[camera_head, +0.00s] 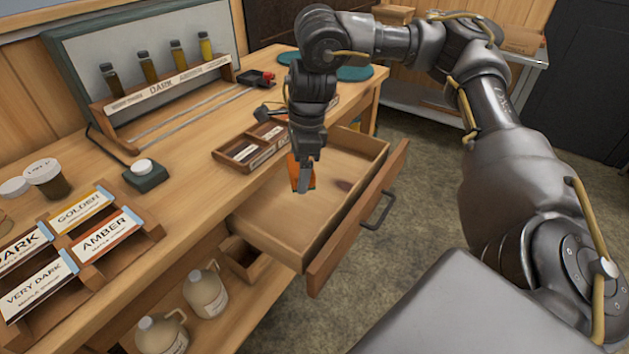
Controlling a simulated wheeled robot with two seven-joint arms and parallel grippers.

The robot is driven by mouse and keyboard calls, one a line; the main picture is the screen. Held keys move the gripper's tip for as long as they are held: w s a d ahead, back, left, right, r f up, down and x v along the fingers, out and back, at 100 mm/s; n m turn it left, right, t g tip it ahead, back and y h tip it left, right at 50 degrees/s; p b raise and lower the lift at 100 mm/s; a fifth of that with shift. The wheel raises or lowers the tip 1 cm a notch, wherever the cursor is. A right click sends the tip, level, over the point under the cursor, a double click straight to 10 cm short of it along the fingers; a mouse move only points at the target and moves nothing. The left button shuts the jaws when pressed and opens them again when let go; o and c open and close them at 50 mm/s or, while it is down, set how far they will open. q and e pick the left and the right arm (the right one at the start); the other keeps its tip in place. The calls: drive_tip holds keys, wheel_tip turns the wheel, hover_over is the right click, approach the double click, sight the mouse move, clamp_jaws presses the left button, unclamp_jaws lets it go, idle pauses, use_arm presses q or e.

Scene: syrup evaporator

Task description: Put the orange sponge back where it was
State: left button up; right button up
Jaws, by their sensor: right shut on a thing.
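The orange sponge (293,173) is between the fingers of my right gripper (304,184). The gripper is shut on it and points down, over the open wooden drawer (290,225). Gripper fingers cover part of the sponge. Whether the sponge touches the drawer floor I cannot tell. The drawer is pulled out from under the wooden bench (190,175), and its floor looks bare. Its front panel has a dark handle (378,210). My left gripper is not in the view.
A small divided wooden tray (233,166) stands on the bench beside my right gripper. A label rack (75,234) is at left, and a rack of sample bottles (160,88) at the back. Jugs (205,293) stand on the shelf below. Open floor lies right of the drawer.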

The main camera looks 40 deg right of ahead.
drive_tip(key=d, duration=0.1)
drive_tip(key=w+d+f, duration=0.1)
drive_tip(key=shift+d+f, duration=0.1)
drive_tip(key=shift+d, duration=0.2)
drive_tip(key=d+f, duration=0.1)
drive_tip(key=w+d+f+b, duration=0.1)
drive_tip(key=f, duration=0.1)
drive_tip(key=d+f, duration=0.2)
drive_tip(key=shift+w+f, duration=0.15)
drive_tip(key=shift+w, duration=0.15)
drive_tip(key=shift+d+f+b, duration=0.15)
drive_tip(key=shift+f+b, duration=0.25)
drive_tip(key=shift+f, duration=0.45)
drive_tip(key=shift+d+f+b, duration=0.1)
drive_tip(key=shift+f+b, duration=0.3)
drive_tip(key=shift+f, duration=0.45)
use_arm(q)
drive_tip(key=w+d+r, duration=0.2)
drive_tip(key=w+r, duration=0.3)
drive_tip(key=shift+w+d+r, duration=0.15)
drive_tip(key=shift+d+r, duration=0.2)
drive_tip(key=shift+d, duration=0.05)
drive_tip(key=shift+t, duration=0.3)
use_arm(e)
drive_tip(key=shift+f, duration=0.2)
